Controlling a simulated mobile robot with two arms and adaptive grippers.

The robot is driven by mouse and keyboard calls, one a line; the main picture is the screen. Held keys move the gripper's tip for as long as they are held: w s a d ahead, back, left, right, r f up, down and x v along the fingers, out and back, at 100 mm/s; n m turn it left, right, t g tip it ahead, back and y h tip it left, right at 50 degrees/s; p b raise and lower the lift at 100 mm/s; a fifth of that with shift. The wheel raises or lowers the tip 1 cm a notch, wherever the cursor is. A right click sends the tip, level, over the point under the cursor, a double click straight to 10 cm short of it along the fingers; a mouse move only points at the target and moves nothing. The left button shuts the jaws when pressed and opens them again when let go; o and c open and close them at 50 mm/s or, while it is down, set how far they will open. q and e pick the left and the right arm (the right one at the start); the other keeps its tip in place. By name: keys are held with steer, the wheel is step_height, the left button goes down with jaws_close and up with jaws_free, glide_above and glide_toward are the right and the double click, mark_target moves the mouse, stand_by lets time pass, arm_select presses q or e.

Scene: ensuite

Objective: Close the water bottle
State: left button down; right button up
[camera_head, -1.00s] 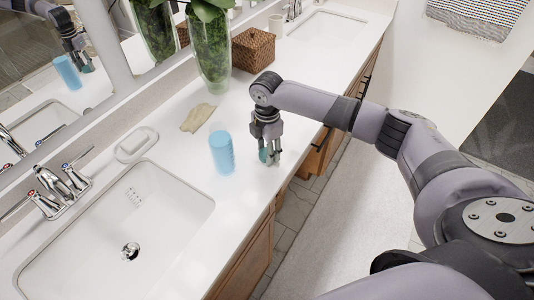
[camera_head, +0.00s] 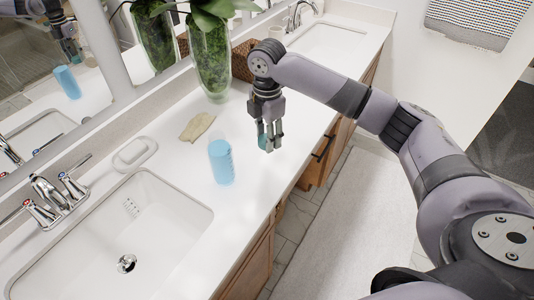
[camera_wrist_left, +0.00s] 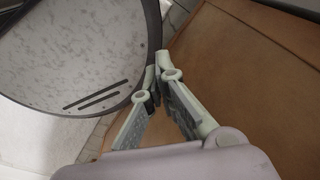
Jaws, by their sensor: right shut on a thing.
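A light blue water bottle (camera_head: 221,164) stands upright on the white counter, to the right of the near sink. My right gripper (camera_head: 268,143) points down over the counter, to the right of the bottle and apart from it. It is shut on a small teal thing, mostly hidden between the fingers; it may be the bottle's cap. I cannot make out the bottle's mouth clearly. My left gripper (camera_wrist_left: 158,78) shows only in the left wrist view. Its fingertips meet with nothing visible between them, in front of a brown wooden cabinet face (camera_wrist_left: 250,65).
The near sink (camera_head: 120,235) and its faucet (camera_head: 55,195) lie left of the bottle. A soap dish (camera_head: 134,153), a beige cloth-like thing (camera_head: 197,127) and a glass vase with greenery (camera_head: 211,60) stand along the mirror side. A woven basket (camera_head: 243,60) is behind my right arm.

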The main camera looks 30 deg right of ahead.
step_height(320, 180, up, 10)
steer(key=shift+b, duration=0.4)
